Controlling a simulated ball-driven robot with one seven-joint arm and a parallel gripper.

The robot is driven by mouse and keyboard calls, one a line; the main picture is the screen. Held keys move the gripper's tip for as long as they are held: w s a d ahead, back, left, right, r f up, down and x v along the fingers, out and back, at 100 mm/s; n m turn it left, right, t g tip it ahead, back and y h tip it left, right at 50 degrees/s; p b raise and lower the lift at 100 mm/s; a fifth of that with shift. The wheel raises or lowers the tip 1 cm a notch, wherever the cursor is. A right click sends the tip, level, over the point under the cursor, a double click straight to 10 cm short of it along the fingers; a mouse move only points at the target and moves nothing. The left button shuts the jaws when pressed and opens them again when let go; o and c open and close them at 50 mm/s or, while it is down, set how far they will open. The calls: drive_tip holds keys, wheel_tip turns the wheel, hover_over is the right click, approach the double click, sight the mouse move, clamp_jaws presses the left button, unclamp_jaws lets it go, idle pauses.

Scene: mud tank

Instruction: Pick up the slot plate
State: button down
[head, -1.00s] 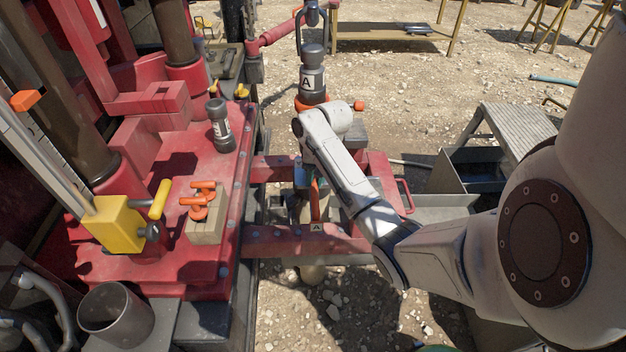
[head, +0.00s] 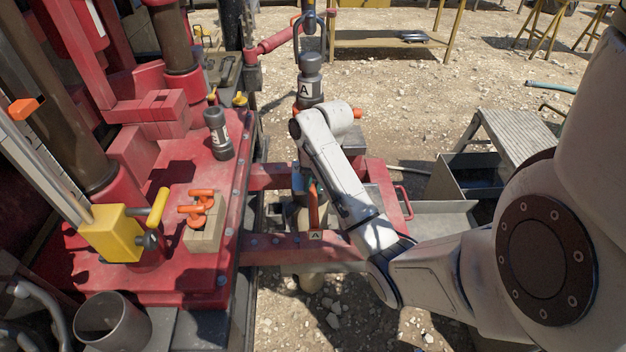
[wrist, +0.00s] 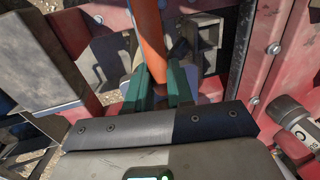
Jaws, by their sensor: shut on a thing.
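An orange bar (head: 313,208), which I take to be the slot plate's handle, stands beside the upright pipe in the red frame, with a small white "A" tag (head: 316,236) at its lower end. In the wrist view the orange bar (wrist: 149,35) runs between the green fingers of my gripper (wrist: 159,82), which is shut on it. In the head view my arm hides most of the gripper. The plate's flat part is hidden or cannot be made out, so I cannot tell how it sits.
The red frame rails (head: 305,250) lie close around the gripper. A dark "A" cylinder (head: 310,78) stands just behind it. A dark bottle (head: 217,133), a block with orange clips (head: 203,230) and a grey cup (head: 112,322) are on the left. Gravel lies beyond.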

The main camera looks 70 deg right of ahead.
sight(318, 232)
drive_tip(key=s+a, duration=0.2)
drive_tip(key=a, duration=0.2)
drive_tip(key=s+a+p, duration=0.1)
drive_tip(key=s+a, duration=0.1)
drive_tip(key=a, duration=0.3)
drive_tip(key=s+a, duration=0.2)
drive_tip(key=a, duration=0.3)
drive_tip(key=shift+a+r+p, duration=0.15)
drive_tip(key=shift+p, duration=0.25)
